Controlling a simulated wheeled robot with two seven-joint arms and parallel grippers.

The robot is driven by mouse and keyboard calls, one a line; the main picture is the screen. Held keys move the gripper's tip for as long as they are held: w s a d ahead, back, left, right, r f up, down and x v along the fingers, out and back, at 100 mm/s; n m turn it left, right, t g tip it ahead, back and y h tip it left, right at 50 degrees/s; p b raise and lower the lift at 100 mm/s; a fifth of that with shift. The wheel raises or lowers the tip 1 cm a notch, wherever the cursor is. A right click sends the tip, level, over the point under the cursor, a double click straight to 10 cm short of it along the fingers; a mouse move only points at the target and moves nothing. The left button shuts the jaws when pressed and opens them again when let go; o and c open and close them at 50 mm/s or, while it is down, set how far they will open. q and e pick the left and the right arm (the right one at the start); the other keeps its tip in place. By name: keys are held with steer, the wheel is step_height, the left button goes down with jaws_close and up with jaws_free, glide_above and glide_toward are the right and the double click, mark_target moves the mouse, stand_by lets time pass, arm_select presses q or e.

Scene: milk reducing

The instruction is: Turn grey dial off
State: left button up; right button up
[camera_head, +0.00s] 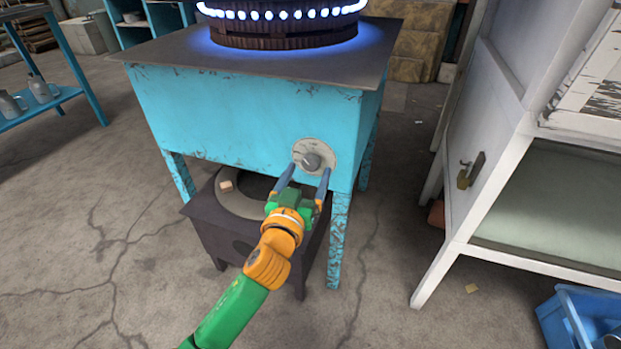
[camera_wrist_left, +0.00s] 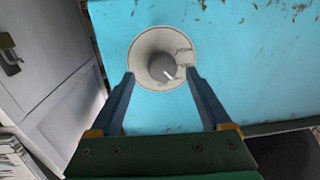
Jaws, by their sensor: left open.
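The grey dial (camera_head: 311,161) sits on a round pale plate on the front of the turquoise stove (camera_head: 220,115). A blue flame ring (camera_head: 285,13) burns on top of the stove. My left gripper (camera_head: 305,175) is open, its two blue fingers on either side of the dial's lower part in the head view. I cannot tell whether a finger touches the plate. My right gripper is not in view.
A dark low stand (camera_head: 215,228) with a round opening is under the stove. A white cabinet (camera_head: 500,150) stands to the right, with a blue crate (camera_head: 575,318) on the floor. A blue shelf (camera_head: 40,105) with metal jugs is at the left.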

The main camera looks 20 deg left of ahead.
mark_target(311, 162)
arm_select(q)
steer(key=shift+w+a+f, duration=0.1)
steer(key=shift+w, duration=0.65)
steer(key=shift+w+a, duration=0.15)
steer(key=shift+w, duration=0.3)
jaws_close()
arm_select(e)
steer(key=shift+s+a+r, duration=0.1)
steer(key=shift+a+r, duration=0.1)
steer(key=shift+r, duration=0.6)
arm_select(q)
steer(key=shift+m, duration=0.5)
steer(key=m+p, duration=0.1)
steer(key=m, duration=0.2)
steer(key=shift+m+t+p, duration=0.3)
steer(key=shift+m+p, duration=0.4)
steer(key=shift+m, duration=1.3)
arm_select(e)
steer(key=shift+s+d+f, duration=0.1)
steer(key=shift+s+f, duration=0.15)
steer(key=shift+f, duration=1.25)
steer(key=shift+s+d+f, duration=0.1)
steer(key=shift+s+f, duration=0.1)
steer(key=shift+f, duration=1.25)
